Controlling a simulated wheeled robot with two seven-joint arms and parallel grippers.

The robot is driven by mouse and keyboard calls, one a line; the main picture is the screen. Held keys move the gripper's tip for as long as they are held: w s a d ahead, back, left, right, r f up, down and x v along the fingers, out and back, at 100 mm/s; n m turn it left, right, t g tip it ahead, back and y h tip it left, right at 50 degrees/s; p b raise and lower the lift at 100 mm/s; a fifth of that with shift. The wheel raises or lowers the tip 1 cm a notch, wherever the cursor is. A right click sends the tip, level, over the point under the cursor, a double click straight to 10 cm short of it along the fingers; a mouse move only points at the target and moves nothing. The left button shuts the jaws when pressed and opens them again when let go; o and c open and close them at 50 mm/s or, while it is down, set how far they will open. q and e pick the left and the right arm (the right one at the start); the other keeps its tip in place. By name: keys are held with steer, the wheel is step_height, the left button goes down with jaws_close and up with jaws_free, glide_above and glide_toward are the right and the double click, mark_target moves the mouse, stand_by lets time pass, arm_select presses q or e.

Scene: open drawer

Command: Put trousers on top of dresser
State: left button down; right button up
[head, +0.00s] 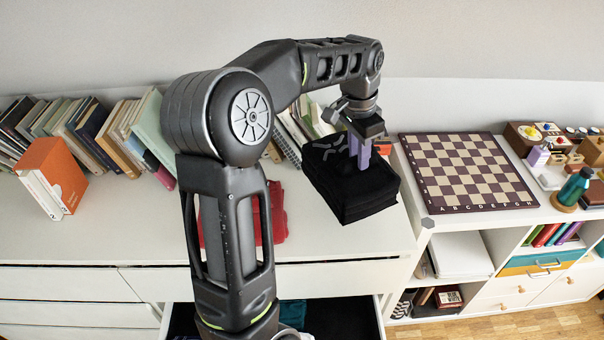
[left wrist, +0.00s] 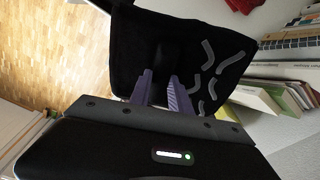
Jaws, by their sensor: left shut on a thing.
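The trousers are a black folded bundle (head: 352,198) with grey marks on the upper face. My left gripper (head: 361,158) points down and its purple fingers are shut on the bundle. The bundle is over the right end of the white dresser top (head: 330,246); I cannot tell if it touches the surface. In the left wrist view the black cloth (left wrist: 190,45) lies at the fingers of my left gripper (left wrist: 160,85), with wood floor beyond its left side. My right gripper is not in view.
A red folded cloth (head: 276,222) lies on the dresser, partly behind my left arm. An open drawer (head: 340,318) sticks out below. A chessboard (head: 468,172) lies on the shelf unit at right.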

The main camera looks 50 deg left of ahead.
mark_target(356, 173)
arm_select(q)
steer(key=shift+f+p, duration=0.3)
steer(key=shift+f, duration=2.75)
steer(key=shift+f+p, duration=0.3)
steer(key=shift+f, duration=1.55)
steer(key=shift+f, duration=0.1)
steer(key=c, duration=1.7)
jaws_free()
steer(key=shift+f, duration=0.15)
steer(key=o, duration=0.5)
steer(key=r, duration=0.4)
steer(key=s+r, duration=0.1)
steer(key=r, duration=0.3)
steer(key=r+b, duration=0.1)
steer(key=r, duration=0.3)
steer(key=shift+s+a+r, duration=0.15)
steer(key=shift+s+a, duration=0.05)
